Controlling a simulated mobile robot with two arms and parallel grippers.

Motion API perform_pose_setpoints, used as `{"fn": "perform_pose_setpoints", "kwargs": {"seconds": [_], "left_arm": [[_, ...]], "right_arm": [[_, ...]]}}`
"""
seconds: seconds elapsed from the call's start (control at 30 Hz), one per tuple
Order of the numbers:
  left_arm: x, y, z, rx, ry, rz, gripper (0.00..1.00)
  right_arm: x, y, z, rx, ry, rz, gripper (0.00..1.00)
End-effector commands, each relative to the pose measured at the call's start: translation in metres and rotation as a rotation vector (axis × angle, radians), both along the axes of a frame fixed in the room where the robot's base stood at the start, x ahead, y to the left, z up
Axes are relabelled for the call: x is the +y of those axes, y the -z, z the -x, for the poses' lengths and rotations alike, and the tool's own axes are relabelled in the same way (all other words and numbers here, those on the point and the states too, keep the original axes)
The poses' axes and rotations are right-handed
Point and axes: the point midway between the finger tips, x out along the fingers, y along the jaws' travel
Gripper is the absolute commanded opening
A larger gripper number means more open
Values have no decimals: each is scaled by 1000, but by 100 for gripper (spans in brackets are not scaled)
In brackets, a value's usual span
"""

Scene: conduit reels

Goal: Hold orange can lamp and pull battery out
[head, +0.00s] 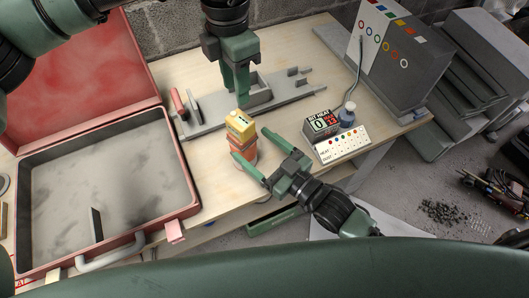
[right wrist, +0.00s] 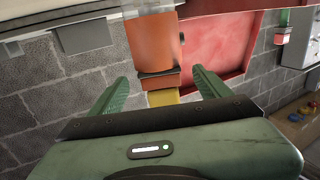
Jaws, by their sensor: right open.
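The orange can lamp (head: 243,146) stands upright near the table's front edge, with a yellow block (head: 240,124), which looks like the battery, on top. The right wrist view shows them upside down: the orange can (right wrist: 153,42) above, a dark band, then the yellow block (right wrist: 163,97) below. My right gripper (head: 249,144) is open, its fingers on either side of the lamp, with gaps visible in the wrist view (right wrist: 160,82). My left gripper (head: 236,97) points down just above or behind the yellow block. Whether its fingers are shut is unclear.
An open red case (head: 186,150) lies left. A grey tool holder (head: 205,122) with a red-handled item stands behind. A meter (head: 320,124), button panel (head: 342,144) and grey cabinet (head: 385,70) stand right. Bare tabletop (head: 207,163) shows left of the lamp.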

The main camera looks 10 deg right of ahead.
Motion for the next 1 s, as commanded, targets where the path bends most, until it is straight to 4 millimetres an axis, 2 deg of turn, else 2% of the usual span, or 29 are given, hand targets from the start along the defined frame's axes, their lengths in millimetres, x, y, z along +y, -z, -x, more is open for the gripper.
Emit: {"fn": "perform_pose_setpoints", "kwargs": {"seconds": [0.1, 0.3, 0.7, 0.97, 1.0], "left_arm": [[0, 0, 0, 0, 0, 0, 36], [0, 0, 0, 0, 0, 0, 36], [0, 0, 0, 0, 0, 0, 36], [0, 0, 0, 0, 0, 0, 36], [0, 0, 0, 0, -1, 0, 45]], "right_arm": [[13, -1, -16, -4, 1, -2, 78], [28, 0, -34, -3, 1, 0, 78], [33, 0, -39, -1, 0, 2, 78], [32, 0, -39, -1, 0, 2, 6], [32, 0, -39, -1, 0, 2, 6]]}}
